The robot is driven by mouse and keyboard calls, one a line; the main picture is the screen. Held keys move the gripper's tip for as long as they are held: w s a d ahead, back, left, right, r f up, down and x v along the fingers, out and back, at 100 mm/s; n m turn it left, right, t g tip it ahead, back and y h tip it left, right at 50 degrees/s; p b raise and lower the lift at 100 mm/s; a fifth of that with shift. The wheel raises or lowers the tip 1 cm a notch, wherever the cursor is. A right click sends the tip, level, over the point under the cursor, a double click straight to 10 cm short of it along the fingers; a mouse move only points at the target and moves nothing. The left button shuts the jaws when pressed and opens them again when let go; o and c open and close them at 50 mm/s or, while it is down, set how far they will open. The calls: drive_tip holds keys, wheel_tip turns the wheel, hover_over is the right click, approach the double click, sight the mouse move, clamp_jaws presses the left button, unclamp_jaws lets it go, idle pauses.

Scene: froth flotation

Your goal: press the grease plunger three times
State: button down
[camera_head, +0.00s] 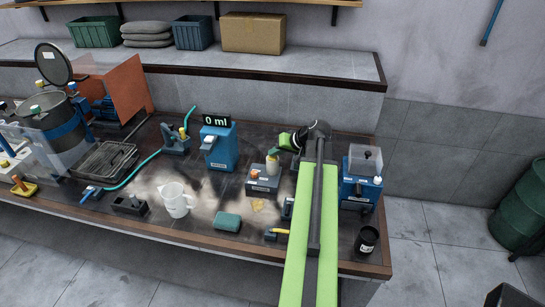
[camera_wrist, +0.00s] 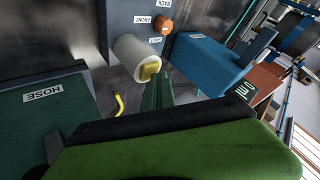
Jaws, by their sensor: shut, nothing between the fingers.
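The likely grease plunger is a yellow piece (camera_wrist: 150,70) set in the open end of a white cylinder (camera_wrist: 135,50), on a grey box (camera_head: 262,184) that also bears an orange knob (camera_head: 256,174). The cylinder shows in the head view (camera_head: 271,167) below my gripper (camera_head: 274,152). In the wrist view, my gripper's dark green fingers (camera_wrist: 157,92) are together, with their tips right by the yellow piece. I cannot tell whether they touch it. Nothing shows held. The fingers partly cover the cylinder's mouth.
A blue dispenser (camera_head: 219,147) reading "0 ml" stands left of the grey box. A white jug (camera_head: 175,199) and green sponge (camera_head: 227,222) lie nearer the front. A blue machine (camera_head: 361,185) and black jar (camera_head: 367,240) are right of my arm.

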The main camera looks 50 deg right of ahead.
sight(275, 158)
drive_tip(key=shift+r+p, duration=0.85)
drive_tip(key=shift+r, duration=0.05)
wheel_tip(275, 158, up, 5)
drive_tip(key=p, duration=0.5)
idle(0.4)
